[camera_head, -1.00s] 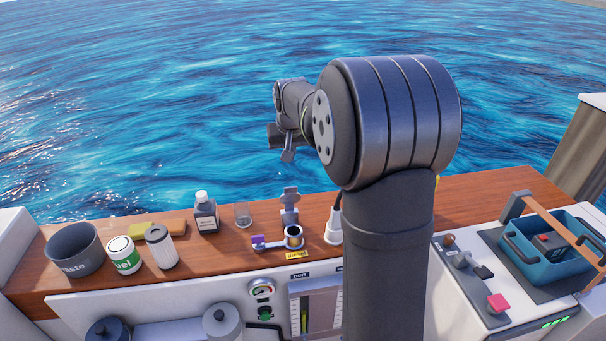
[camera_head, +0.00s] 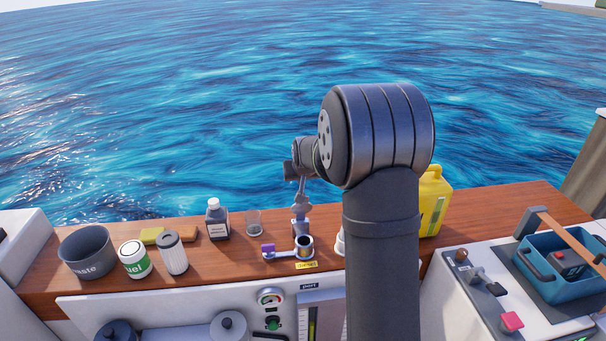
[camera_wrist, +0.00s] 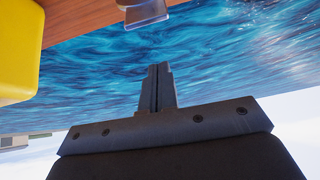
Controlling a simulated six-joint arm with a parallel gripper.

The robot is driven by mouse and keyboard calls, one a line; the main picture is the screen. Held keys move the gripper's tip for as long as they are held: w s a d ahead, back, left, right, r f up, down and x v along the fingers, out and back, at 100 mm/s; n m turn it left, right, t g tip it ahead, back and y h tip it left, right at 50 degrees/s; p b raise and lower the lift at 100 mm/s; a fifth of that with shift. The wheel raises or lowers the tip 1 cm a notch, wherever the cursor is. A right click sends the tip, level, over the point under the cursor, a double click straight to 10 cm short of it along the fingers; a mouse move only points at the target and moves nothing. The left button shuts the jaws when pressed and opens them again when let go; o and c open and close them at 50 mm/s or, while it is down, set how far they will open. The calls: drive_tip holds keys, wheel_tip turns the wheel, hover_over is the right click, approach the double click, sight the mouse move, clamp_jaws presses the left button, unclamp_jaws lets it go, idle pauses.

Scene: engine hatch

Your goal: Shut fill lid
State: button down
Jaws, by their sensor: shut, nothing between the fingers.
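The fill lid (camera_head: 301,210) stands open, upright behind the round filler neck (camera_head: 304,245) on the wooden ledge. The neck's mouth is uncovered, with a yellow label in front and a purple piece (camera_head: 267,249) to its left. My gripper (camera_head: 302,188) is shut and empty, out over the water side behind the lid's top. In the head view the two overlap, so I cannot tell whether they touch. In the wrist view my shut fingers (camera_wrist: 160,70) point toward a grey metal plate (camera_wrist: 147,13), probably the lid, with a visible space between.
A yellow jug (camera_head: 433,203) stands right of the neck, partly behind my arm; a glass (camera_head: 253,223) and dark bottle (camera_head: 216,220) stand left. Open water lies behind.

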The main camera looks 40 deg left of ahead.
drive_tip(key=shift+s+d+f, duration=0.3)
drive_tip(key=shift+f, duration=0.15)
drive_tip(key=shift+s+d+f, duration=0.3)
drive_tip(key=shift+f, duration=0.15)
drive_tip(key=shift+s+d+f, duration=0.15)
drive_tip(key=shift+s, duration=0.05)
drive_tip(key=shift+s+d+f, duration=0.1)
drive_tip(key=shift+s+d, duration=0.15)
drive_tip(key=shift+d, duration=0.05)
drive_tip(key=shift+s+d, duration=0.1)
